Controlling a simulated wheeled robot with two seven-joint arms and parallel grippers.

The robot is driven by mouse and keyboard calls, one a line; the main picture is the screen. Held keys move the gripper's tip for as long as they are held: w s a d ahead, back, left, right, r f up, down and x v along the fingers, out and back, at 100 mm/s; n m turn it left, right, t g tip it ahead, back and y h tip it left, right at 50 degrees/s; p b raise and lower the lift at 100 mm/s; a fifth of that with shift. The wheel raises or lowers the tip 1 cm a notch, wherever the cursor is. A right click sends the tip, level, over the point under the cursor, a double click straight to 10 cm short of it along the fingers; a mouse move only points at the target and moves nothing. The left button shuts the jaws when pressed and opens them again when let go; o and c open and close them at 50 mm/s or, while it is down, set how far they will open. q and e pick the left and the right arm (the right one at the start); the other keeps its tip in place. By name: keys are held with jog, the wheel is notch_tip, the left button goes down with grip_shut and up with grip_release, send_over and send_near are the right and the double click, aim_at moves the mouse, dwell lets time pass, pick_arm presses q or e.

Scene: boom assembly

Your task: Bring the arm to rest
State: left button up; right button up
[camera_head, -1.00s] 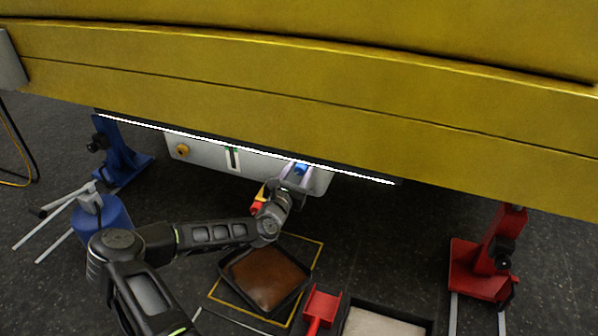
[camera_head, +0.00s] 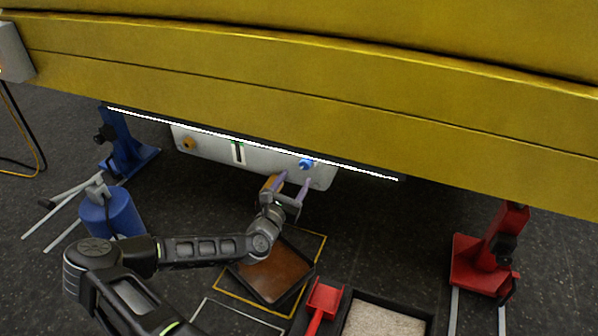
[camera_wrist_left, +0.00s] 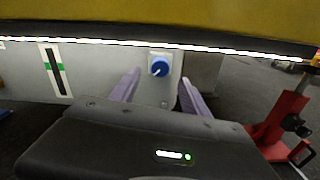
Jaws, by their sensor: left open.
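My left gripper (camera_head: 291,184) is open and empty in the head view. Its two purple fingers point at the white panel (camera_head: 210,146) under the yellow boom (camera_head: 300,75). In the left wrist view the fingers (camera_wrist_left: 157,88) stand apart, with a blue knob (camera_wrist_left: 159,66) on the panel beyond and between them. The blue knob also shows in the head view (camera_head: 306,163), clear of the fingers. My left arm (camera_head: 205,248) reaches in from the lower left. My right gripper does not show.
A brown-filled tray (camera_head: 275,275) lies on the floor below the gripper, inside a yellow outline. A red scoop (camera_head: 322,300) and a tray of pale grains (camera_head: 385,322) are to its right. A blue stand (camera_head: 125,150) and a red stand (camera_head: 485,260) flank the panel.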

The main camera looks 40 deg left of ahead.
pick_arm(q)
jog(key=shift+s, duration=0.2)
dwell(0.4)
jog(key=d+f+m+g+h, duration=0.1)
jog(key=d+f+m+h, duration=0.25)
jog(key=d, duration=0.55)
jog(key=d+f+m+g+h, duration=0.25)
jog(key=d+f+m, duration=0.25)
jog(key=d, duration=0.5)
jog(key=d+f+m+g+h, duration=0.1)
jog(key=d+f+m+h, duration=0.25)
jog(key=d, duration=0.55)
jog(key=s+d+f+m+g+h, duration=0.2)
jog(key=s+d+f+m+g, duration=0.6)
jog(key=s+d+m, duration=0.6)
jog(key=s+f+m+g+y, duration=0.2)
jog(key=s+f+m+g, duration=0.15)
jog(key=s+m, duration=0.6)
jog(key=s+r+p, duration=0.3)
jog(key=r+p, duration=2.5)
jog(key=p, duration=0.1)
jog(key=shift+d, duration=0.35)
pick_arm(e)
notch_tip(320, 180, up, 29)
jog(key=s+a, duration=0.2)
